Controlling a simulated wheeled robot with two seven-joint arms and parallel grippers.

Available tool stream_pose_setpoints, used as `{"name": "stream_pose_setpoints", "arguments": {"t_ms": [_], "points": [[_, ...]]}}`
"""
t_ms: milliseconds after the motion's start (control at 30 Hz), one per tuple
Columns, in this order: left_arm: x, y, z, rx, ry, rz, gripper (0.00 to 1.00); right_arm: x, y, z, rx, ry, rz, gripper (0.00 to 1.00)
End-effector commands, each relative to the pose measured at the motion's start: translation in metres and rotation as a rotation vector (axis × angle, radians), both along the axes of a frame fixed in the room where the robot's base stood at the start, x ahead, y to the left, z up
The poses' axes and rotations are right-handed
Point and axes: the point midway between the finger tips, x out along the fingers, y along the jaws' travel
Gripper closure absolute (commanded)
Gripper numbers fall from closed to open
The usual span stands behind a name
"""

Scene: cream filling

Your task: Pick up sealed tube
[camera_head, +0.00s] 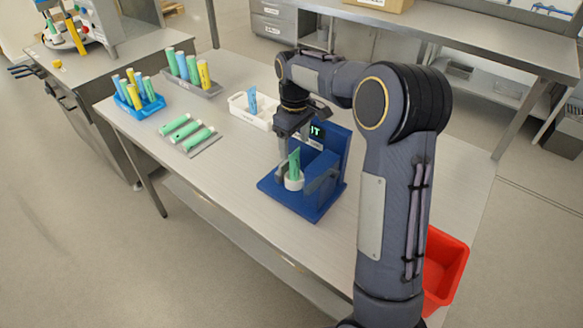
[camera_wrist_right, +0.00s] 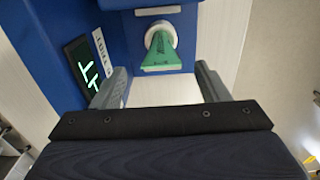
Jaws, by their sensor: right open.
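A green tube (camera_head: 294,163) stands upright in the round white holder (camera_head: 294,183) of a blue machine (camera_head: 300,203). In the right wrist view the green tube (camera_wrist_right: 161,53) shows with its flat end toward the camera, seated in the white ring. My right gripper (camera_head: 291,155) is above the machine's base, close to the tube. In the right wrist view its two fingers (camera_wrist_right: 158,85) are apart, one on each side of the tube, with nothing visibly held between them. The lit display (camera_wrist_right: 88,73) on the machine is beside the left finger. My left gripper is not in view.
A white tray (camera_head: 262,122) holds a blue tube. A grey rack (camera_head: 207,91) and a blue rack (camera_head: 141,112) hold several tubes, and green tubes lie on a flat grey tray (camera_head: 205,147). A red bin (camera_head: 444,270) is at the right. The table's front left is clear.

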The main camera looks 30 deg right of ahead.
Motion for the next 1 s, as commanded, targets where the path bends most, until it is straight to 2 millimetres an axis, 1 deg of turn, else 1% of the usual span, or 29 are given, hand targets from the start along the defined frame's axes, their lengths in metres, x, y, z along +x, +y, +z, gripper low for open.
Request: {"name": "stream_pose_setpoints", "arguments": {"t_ms": [267,300,400,500,700,1000], "points": [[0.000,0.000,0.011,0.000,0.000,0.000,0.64,-0.002,0.001,-0.036,0.001,0.006,0.000,0.32],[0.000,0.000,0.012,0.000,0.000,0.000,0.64,-0.002,0.001,-0.043,0.000,0.004,-0.001,0.32],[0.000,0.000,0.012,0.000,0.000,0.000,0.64,-0.002,0.001,-0.055,0.001,0.003,-0.001,0.32],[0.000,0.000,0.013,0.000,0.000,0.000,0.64,-0.001,0.001,-0.060,0.001,-0.001,-0.001,0.32],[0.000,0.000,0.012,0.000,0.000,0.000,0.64,-0.001,0.001,-0.060,0.001,-0.002,-0.001,0.32],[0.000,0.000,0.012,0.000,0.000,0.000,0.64,-0.001,0.001,-0.060,0.002,-0.002,-0.001,0.71]]}}
